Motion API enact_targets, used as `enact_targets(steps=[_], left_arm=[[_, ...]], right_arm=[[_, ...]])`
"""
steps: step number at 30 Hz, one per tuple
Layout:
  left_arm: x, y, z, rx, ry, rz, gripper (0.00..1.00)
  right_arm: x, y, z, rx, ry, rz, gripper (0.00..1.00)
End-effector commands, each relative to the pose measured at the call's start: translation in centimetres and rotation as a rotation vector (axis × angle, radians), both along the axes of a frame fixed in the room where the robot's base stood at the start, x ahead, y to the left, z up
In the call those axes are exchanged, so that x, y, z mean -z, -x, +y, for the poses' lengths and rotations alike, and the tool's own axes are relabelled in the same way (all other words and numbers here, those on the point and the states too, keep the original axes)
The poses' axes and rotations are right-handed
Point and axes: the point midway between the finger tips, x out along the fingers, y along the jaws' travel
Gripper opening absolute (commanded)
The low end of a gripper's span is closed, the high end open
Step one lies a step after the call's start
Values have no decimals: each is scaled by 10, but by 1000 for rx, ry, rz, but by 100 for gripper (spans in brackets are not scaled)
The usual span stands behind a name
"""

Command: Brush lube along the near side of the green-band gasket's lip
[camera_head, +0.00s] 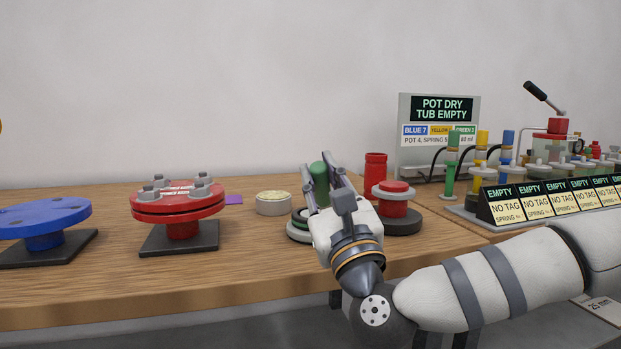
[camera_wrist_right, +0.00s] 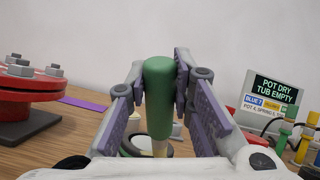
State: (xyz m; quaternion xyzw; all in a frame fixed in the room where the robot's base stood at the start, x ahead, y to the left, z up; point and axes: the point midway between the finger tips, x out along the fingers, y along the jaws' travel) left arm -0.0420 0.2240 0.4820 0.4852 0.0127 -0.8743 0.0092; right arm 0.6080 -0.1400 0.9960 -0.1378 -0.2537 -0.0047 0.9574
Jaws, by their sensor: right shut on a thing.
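My right gripper (camera_head: 320,168) is shut on a green handle (camera_head: 319,183), likely the brush's. The handle stands upright between the finger pads in the wrist view (camera_wrist_right: 159,100), with a pale part below it. The brush's tip is hidden. A low grey round piece with a dark ring and a green edge (camera_head: 298,229), likely the green-band gasket, sits on the bench just behind and left of the gripper. The gripper covers much of it, so I cannot tell whether the brush touches its lip. My left gripper is not in view.
A round tin with a cream top (camera_head: 273,203) stands left of the gripper. A red bolted flange (camera_head: 178,200) and blue flange (camera_head: 43,217) stand farther left. A red cylinder (camera_head: 375,176) and red-topped piece (camera_head: 394,199) are close right. A sign (camera_head: 437,135) reads "POT DRY TUB EMPTY".

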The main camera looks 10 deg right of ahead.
Motion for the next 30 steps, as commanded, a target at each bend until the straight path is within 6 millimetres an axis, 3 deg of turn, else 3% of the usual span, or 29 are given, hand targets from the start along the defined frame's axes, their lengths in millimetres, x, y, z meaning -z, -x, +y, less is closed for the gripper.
enact_targets(steps=[6, 16, 30], left_arm=[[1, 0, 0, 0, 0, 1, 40], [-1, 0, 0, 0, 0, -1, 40], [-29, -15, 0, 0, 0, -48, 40]], right_arm=[[0, -6, -23, 5, 1, 2, 0], [-4, -6, -24, 2, 1, 1, 0], [-63, -5, -24, 2, 0, -3, 0]])
